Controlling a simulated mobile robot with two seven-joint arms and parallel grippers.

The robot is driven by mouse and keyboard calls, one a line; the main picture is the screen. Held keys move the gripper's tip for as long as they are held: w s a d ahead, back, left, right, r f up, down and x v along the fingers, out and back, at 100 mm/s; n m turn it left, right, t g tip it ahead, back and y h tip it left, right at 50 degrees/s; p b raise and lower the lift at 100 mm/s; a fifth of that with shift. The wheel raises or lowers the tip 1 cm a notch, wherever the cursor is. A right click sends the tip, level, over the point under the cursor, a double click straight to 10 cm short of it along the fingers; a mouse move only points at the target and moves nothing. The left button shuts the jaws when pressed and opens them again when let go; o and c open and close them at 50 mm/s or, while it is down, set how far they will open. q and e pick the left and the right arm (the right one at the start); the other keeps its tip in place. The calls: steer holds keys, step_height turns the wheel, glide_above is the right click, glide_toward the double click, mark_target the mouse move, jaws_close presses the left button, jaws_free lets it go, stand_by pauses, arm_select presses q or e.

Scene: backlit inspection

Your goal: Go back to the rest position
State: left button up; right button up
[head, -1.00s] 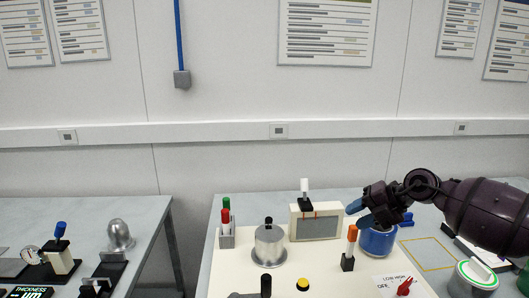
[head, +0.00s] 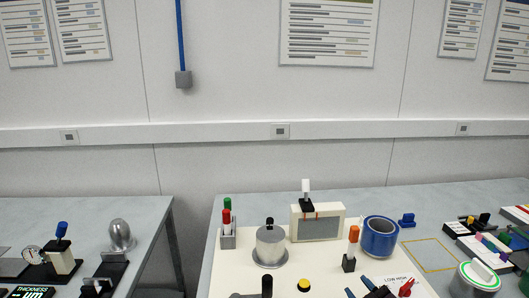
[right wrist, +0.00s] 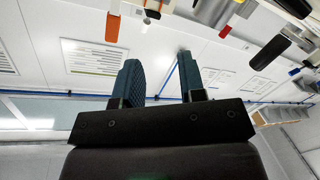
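My right gripper (head: 358,288) shows at the bottom edge of the head view, low in front of the white board. Only its blue fingertips and a dark part show there. In the right wrist view my right gripper (right wrist: 160,75) has its two teal fingers apart, with nothing between them but the wall behind. My left gripper is not in view.
A blue cup (head: 378,240), an orange-capped marker (head: 352,243), a white box with a grey screen (head: 317,223), a metal weight (head: 270,245) and a yellow button (head: 304,285) stand near the gripper. A white-lidded jar (head: 477,278) is at the right.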

steer(key=s+d+f+m+g+h, duration=0.2)
steer(key=s+f+m, duration=0.2)
steer(key=s+f, duration=0.5)
steer(key=s+d+f+m+g+h, duration=0.2)
steer(key=s+f, duration=0.7)
steer(key=s, duration=0.5)
steer(key=shift+s+d+m+g+h, duration=0.2)
steer(key=shift+d+m+g+h, duration=0.15)
steer(key=shift+d+m, duration=0.65)
